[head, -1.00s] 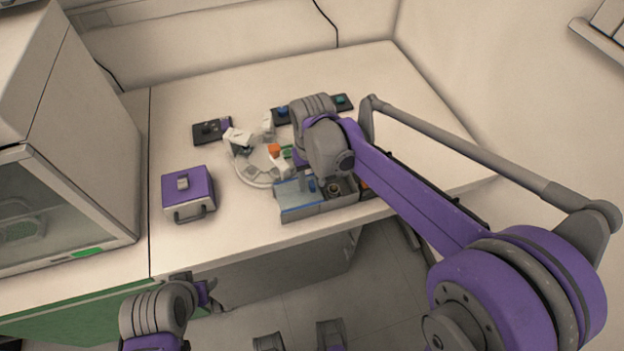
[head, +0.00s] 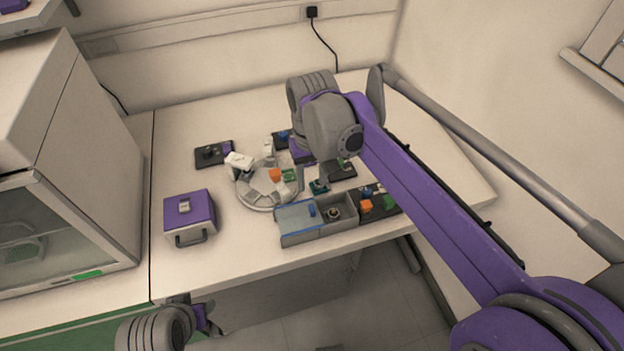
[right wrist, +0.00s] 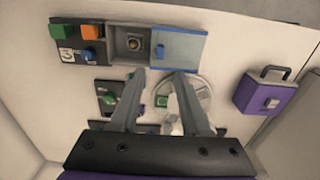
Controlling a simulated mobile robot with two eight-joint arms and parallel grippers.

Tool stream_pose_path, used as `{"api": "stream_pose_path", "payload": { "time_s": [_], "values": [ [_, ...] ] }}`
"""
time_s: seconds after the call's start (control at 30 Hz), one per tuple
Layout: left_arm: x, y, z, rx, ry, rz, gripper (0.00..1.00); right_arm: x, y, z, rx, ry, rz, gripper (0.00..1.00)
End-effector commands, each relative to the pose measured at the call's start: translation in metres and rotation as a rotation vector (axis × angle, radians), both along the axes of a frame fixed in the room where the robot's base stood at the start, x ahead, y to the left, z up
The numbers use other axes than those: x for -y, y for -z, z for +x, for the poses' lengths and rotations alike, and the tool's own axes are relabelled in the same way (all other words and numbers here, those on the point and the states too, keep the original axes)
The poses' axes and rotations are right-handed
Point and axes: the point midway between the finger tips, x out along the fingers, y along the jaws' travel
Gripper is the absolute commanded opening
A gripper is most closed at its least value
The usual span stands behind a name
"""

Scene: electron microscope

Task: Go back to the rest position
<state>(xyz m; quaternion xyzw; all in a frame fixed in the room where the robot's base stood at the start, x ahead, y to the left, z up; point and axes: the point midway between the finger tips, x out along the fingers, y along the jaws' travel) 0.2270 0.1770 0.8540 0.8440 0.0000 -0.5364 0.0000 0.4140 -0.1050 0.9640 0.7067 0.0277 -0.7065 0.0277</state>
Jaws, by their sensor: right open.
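My right gripper (right wrist: 160,73) is open and empty in the right wrist view, its two fingers apart above the bench. In the head view its wrist hangs over the back middle of the bench and mostly hides the fingers. My left gripper (head: 203,318) shows only in part at the bottom left of the head view, in front of the bench edge; its jaws are unclear.
The bench (head: 430,165) holds a round clear tray (head: 243,195), a grey box with a blue-edged cover (head: 290,238), a purple-topped case (head: 190,207) and dark trays with coloured pieces. A glass-fronted cabinet (head: 60,200) stands left. The right bench is clear.

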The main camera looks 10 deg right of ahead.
Motion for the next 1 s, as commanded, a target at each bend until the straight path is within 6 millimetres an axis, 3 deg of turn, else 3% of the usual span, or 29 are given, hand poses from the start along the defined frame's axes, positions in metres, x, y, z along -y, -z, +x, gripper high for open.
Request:
{"api": "stream_pose_path", "payload": {
  "time_s": [0.3, 0.43, 0.67, 0.8, 1.0],
  "values": [
    [0.000, -0.001, 0.000, 0.000, 0.000, 0.000, 0.50, 0.001, 0.000, -0.001, 0.003, 0.001, 0.000, 0.46],
    [0.000, -0.007, 0.001, 0.002, 0.000, 0.000, 0.50, 0.009, -0.004, -0.015, 0.036, 0.008, 0.005, 0.46],
    [0.000, -0.036, 0.006, 0.013, 0.000, 0.000, 0.50, 0.039, -0.006, -0.078, 0.202, 0.037, 0.021, 0.46],
    [0.000, -0.054, 0.010, 0.021, 0.000, 0.000, 0.50, 0.055, 0.005, -0.120, 0.314, 0.056, 0.024, 0.46],
    [0.000, -0.071, 0.015, 0.030, 0.000, 0.000, 0.50, 0.068, 0.026, -0.159, 0.432, 0.073, 0.021, 0.46]
  ]
}}
